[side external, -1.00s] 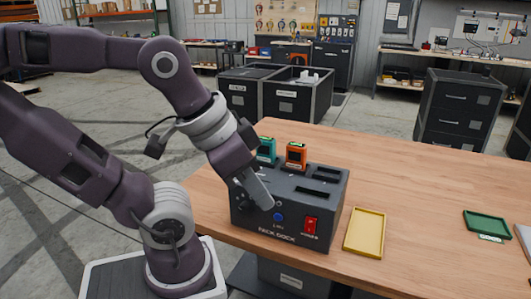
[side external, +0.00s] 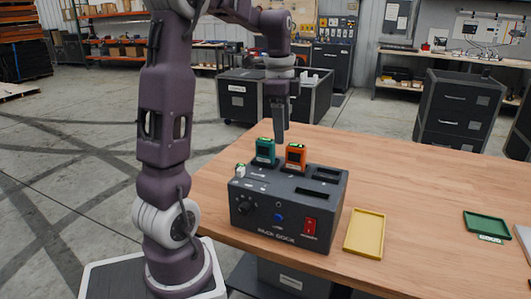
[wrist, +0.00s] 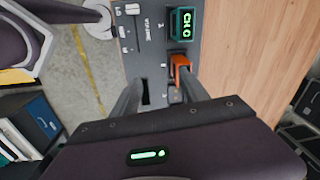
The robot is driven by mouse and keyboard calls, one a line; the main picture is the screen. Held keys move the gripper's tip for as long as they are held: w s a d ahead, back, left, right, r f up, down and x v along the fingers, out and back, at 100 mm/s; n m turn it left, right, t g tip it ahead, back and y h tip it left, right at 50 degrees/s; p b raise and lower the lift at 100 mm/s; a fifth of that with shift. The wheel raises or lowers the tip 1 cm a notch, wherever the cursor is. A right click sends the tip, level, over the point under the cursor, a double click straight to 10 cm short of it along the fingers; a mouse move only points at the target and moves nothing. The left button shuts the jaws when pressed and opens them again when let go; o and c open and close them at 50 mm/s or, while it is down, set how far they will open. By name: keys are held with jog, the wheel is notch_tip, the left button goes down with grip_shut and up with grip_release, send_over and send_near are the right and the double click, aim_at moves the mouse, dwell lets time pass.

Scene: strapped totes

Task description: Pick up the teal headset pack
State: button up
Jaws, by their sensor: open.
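The teal headset pack (side external: 265,151) stands upright in a slot at the back of the dark dock (side external: 268,213). In the wrist view the teal pack (wrist: 181,23) is near the top, with green characters on its face. An orange pack (side external: 296,156) stands just right of it in the side view. In the wrist view the orange pack (wrist: 181,66) is near the tip of the right finger. My gripper (side external: 280,138) is open and empty, with its fingers pointing down above the dock's back. In the wrist view its fingers (wrist: 160,80) are spread apart.
Empty slots (side external: 320,178) are on the dock's right side, and a small white item (side external: 240,170) is at its left. A yellow tray (side external: 365,233) lies right of the dock, and a green tray (side external: 487,225) lies farther right. The tabletop (side external: 410,190) between them is clear.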

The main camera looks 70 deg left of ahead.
jog(key=m+g, duration=0.1)
jog(key=m, duration=0.1)
send_over(265, 149)
jog(key=a, duration=0.1)
jog(key=shift+h, duration=0.3)
jog(key=f, duration=0.2)
jog(key=w+f, duration=0.1)
jog(key=f, duration=0.1)
jog(key=shift+f, duration=0.1)
jog(key=f, duration=0.6)
jog(key=shift+s+a+f, duration=0.15)
jog(key=shift+a+f, duration=0.1)
grip_shut()
